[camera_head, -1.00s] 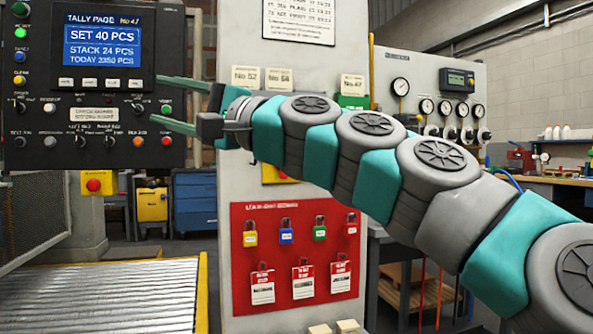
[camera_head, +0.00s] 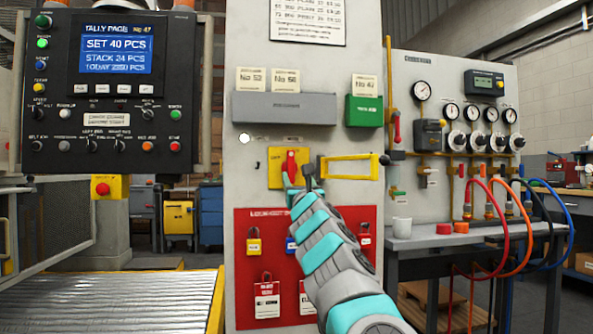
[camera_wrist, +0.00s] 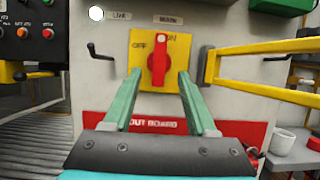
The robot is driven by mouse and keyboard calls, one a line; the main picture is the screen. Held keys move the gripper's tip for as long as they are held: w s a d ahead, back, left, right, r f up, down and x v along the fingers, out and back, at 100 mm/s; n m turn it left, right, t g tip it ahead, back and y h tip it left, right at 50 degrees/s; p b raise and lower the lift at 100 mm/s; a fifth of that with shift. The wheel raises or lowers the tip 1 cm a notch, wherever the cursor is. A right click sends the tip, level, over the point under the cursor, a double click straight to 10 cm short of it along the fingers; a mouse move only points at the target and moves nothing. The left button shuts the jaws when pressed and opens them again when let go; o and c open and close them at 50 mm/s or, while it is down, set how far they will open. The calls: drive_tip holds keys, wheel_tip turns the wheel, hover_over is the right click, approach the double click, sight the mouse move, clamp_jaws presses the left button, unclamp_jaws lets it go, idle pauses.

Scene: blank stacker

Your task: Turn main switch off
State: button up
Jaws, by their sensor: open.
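The main switch is a red rotary handle (camera_head: 291,161) on a yellow plate (camera_head: 274,178) on the grey cabinet. In the wrist view the red handle (camera_wrist: 158,65) stands upright, with "ON" above it and "OFF" at the upper left. My gripper (camera_head: 298,178) is in front of the lower part of the plate. In the wrist view my gripper (camera_wrist: 160,76) is open, one finger on each side of the handle's lower end. Both fingers look apart from the handle; the remaining depth to it is hard to judge.
A yellow bar frame (camera_head: 348,168) juts out just right of the switch; it is also close in the wrist view (camera_wrist: 262,48). A small black crank (camera_wrist: 100,52) sits left of the plate. A red lockout board (camera_head: 244,222) with padlocks is below. A white round lamp (camera_head: 244,138) is upper left.

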sight(291, 165)
drive_tip(key=p+x, duration=0.3)
drive_tip(key=p, duration=0.2)
drive_tip(key=shift+w+r+p, duration=0.15)
drive_tip(key=shift+r+p, duration=0.2)
drive_tip(key=shift+r, duration=0.2)
drive_tip(key=shift+w+a+p, duration=0.25)
drive_tip(key=shift+w+p, duration=0.6)
drive_tip(key=shift+w+r+p, duration=0.3)
drive_tip(key=shift+r+p, duration=0.05)
drive_tip(key=shift+r, duration=0.05)
drive_tip(key=shift+w+a+r+p, duration=0.1)
drive_tip(key=shift+w+a+p, duration=0.15)
drive_tip(key=shift+w+p, duration=0.25)
drive_tip(key=shift+w+a, duration=0.1)
drive_tip(key=shift+w, duration=0.15)
